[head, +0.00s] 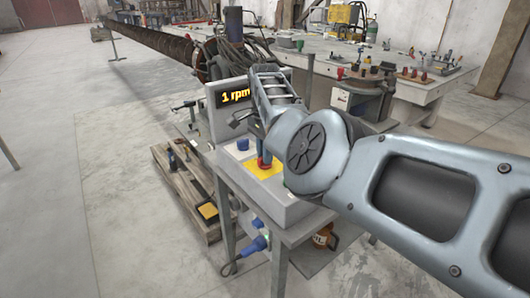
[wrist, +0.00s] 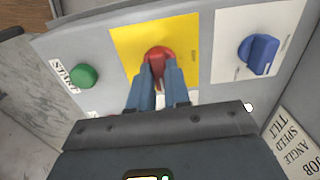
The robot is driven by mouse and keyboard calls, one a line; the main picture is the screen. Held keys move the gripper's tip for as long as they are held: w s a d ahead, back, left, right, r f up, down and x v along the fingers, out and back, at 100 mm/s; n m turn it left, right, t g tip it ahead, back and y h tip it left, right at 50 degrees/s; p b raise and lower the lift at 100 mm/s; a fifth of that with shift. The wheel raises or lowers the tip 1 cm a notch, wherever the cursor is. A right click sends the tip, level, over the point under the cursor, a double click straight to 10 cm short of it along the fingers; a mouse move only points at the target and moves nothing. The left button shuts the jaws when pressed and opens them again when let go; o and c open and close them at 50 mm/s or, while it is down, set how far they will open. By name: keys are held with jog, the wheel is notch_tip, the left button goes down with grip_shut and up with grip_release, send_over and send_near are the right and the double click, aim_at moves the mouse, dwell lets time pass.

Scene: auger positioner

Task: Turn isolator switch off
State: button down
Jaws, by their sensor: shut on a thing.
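The isolator switch is a red rotary knob (wrist: 158,52) on a yellow plate (wrist: 125,42), in the upper middle of the wrist view. The fingers of my gripper (wrist: 160,75) are on either side of its handle and shut on it. The fingers hide part of the handle, so its exact angle is hard to read. In the head view the yellow plate (head: 268,171) lies on top of the grey control box, with my gripper (head: 264,158) above it. My arm comes in from the right and hides part of the box.
A green button (wrist: 84,77) labelled START is left of the yellow plate. A blue knob (wrist: 259,53) on a white plate is to its right. A display (head: 234,93) reading "1 rpm" stands behind. A wooden pallet (head: 185,190) lies on the floor to the left.

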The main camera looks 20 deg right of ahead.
jog(key=shift+n, duration=0.3)
jog(key=n, duration=0.3)
jog(key=shift+r+n+p, duration=0.1)
jog(key=shift+n+p, duration=0.2)
jog(key=shift+p, duration=0.1)
jog(key=n, duration=0.4)
jog(key=shift+n, duration=0.4)
jog(key=n, duration=0.4)
jog(key=shift+p, duration=0.4)
jog(key=n, duration=0.4)
jog(key=shift+n, duration=0.5)
jog(key=c, duration=1.1)
grip_release()
